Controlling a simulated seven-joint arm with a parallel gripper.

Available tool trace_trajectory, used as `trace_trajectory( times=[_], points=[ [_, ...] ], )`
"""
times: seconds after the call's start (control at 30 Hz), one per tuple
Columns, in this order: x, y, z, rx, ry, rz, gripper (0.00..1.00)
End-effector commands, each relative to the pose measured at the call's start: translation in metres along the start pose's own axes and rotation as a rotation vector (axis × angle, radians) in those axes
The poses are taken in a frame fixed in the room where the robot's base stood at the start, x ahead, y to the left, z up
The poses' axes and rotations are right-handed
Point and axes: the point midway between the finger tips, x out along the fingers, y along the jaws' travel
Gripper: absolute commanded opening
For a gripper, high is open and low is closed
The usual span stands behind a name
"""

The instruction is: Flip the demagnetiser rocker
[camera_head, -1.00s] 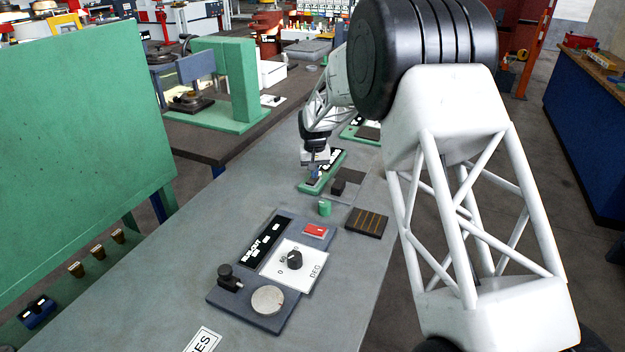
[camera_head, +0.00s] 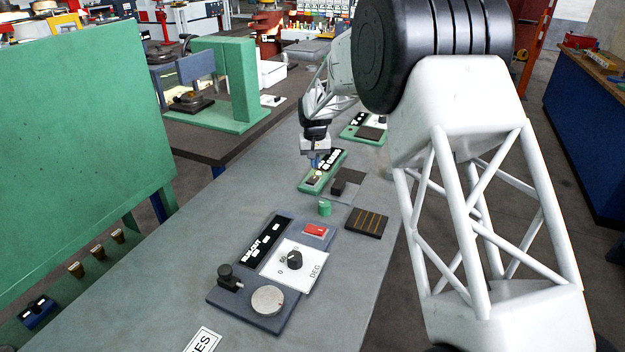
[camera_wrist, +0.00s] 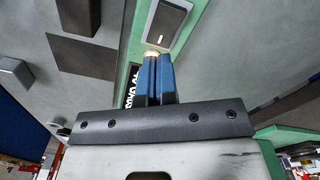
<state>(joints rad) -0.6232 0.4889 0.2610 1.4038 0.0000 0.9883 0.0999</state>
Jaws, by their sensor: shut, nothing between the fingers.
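A narrow green panel (camera_head: 304,186) lies on the grey bench with a black lettered plate (camera_head: 331,160). In the wrist view the green panel (camera_wrist: 192,46) carries a grey rocker (camera_wrist: 166,22) with a white line, in a pale frame. Which way the rocker is tipped I cannot tell. My gripper (camera_head: 313,166) is just over this panel. In the wrist view my gripper (camera_wrist: 157,56) has its blue fingers shut together and empty, with the tips short of the rocker. A small pale round part (camera_wrist: 152,53) shows right at the tips. Contact cannot be told.
A blue-grey panel (camera_head: 217,296) with a dial (camera_head: 294,260) and red switch (camera_head: 315,230) is nearer. A green cylinder (camera_head: 324,208), a dark ribbed block (camera_head: 367,223) and a small dark block (camera_head: 338,187) stand close by. Bare bench lies left of the panel.

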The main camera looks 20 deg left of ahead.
Motion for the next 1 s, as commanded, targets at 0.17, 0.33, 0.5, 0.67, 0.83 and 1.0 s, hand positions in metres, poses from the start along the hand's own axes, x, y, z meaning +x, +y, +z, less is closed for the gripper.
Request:
trace_trajectory(
  times=[0.17,0.33,0.5,0.67,0.83,1.0],
  points=[
    [-0.011,0.0,0.0,0.0,0.002,0.0,0.0],
    [-0.02,0.0,0.0,0.0,0.001,0.0,0.0],
    [-0.026,0.0,0.0,0.0,0.0,0.0,0.0],
    [-0.027,0.0,0.0,0.0,0.0,0.0,0.0],
    [-0.027,0.0,0.0,0.0,0.0,0.0,0.0],
    [-0.027,0.0,0.0,0.0,0.0,0.0,0.0]
  ],
)
